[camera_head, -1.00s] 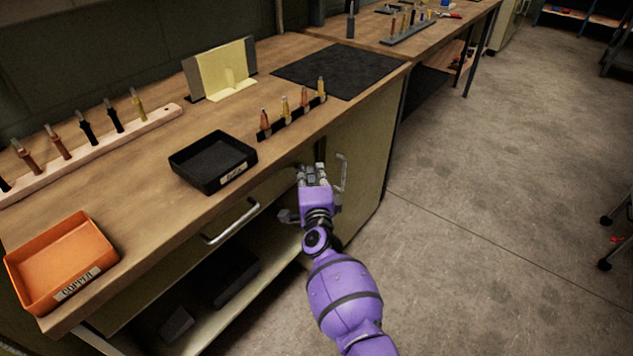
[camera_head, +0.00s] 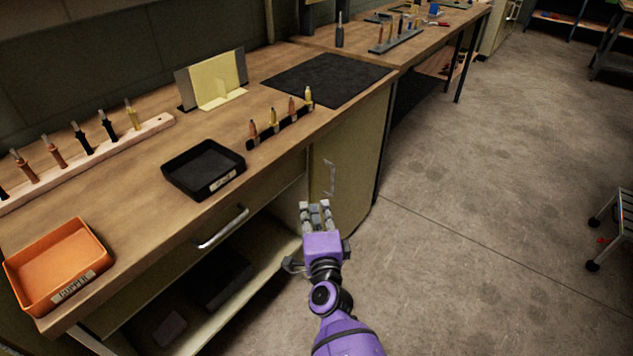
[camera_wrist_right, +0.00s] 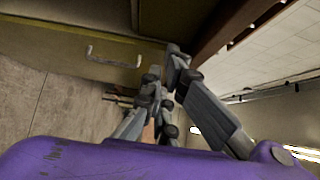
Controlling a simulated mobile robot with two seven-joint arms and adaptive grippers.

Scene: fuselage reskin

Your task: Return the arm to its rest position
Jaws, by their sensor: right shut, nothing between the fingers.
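My right arm is purple and comes in from the bottom of the head view. Its grey gripper (camera_head: 315,215) is shut and empty. It hangs in front of the workbench, below the tabletop and beside the cabinet door (camera_head: 345,165). The right wrist view also shows the gripper fingers (camera_wrist_right: 165,95), with a cabinet front and its handle (camera_wrist_right: 113,57) beyond them. My left gripper is not in view.
The workbench (camera_head: 130,185) holds an orange bin (camera_head: 60,262), a black tray (camera_head: 203,168), tool racks and a dark mat (camera_head: 328,77). A drawer handle (camera_head: 222,228) juts out left of my gripper. The floor (camera_head: 480,200) to the right is open, with a wheeled cart (camera_head: 615,225) at the edge.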

